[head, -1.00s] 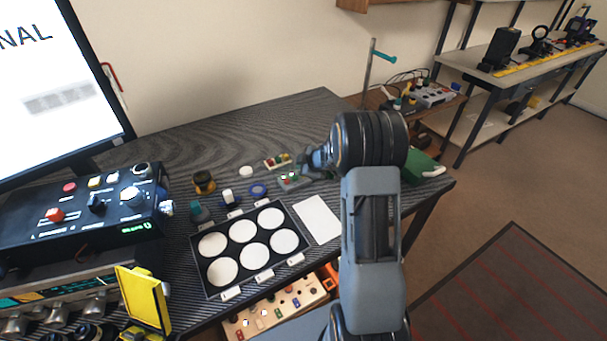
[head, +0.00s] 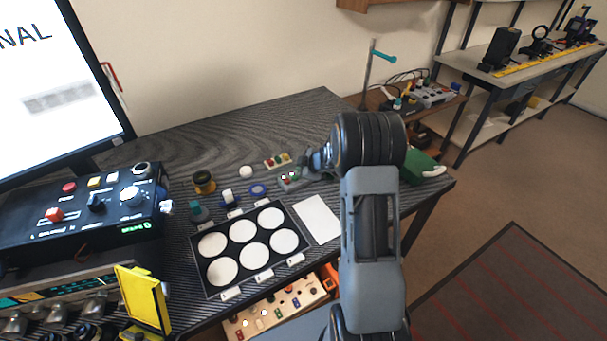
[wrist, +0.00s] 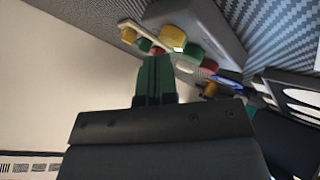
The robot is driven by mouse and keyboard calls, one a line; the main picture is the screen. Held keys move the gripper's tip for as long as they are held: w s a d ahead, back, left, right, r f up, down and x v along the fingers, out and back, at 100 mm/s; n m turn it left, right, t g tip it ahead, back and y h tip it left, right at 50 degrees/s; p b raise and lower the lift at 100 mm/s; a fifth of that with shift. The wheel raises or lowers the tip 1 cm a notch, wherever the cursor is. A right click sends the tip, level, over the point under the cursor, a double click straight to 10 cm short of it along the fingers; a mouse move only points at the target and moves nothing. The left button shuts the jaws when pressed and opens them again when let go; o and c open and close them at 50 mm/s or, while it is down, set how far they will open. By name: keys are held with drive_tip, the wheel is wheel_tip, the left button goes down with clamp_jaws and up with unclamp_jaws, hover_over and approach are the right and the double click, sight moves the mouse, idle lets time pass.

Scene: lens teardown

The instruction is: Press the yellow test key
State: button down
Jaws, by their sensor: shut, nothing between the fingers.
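The yellow test key (wrist: 173,38) shows in the wrist view on a grey key box (wrist: 208,18), beside a green key (wrist: 193,53) and a red key (wrist: 209,66). The grey key box also shows in the head view (head: 288,183), where my arm partly covers it and I cannot make out the yellow key. My gripper (wrist: 155,60) is shut and empty, its green fingers together. In the wrist view its tips appear just below and left of the yellow key. They look apart from it, but the depth is hard to judge.
A small strip of coloured pieces (head: 277,161) lies behind the key box. A black tray with white round wells (head: 205,273), a white card (head: 318,219) and a blue ring (head: 258,190) lie nearby. A control box (head: 90,225) stands at left.

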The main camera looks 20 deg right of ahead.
drive_tip(key=shift+f, duration=0.4)
idle(0.8)
drive_tip(key=shift+r, duration=0.15)
drive_tip(key=shift+r+p, duration=0.7)
drive_tip(key=shift+p, duration=0.2)
drive_tip(key=shift+r, duration=0.1)
wheel_tip(320, 180, up, 5)
drive_tip(key=p, duration=0.5)
drive_tip(key=shift+p, duration=0.4)
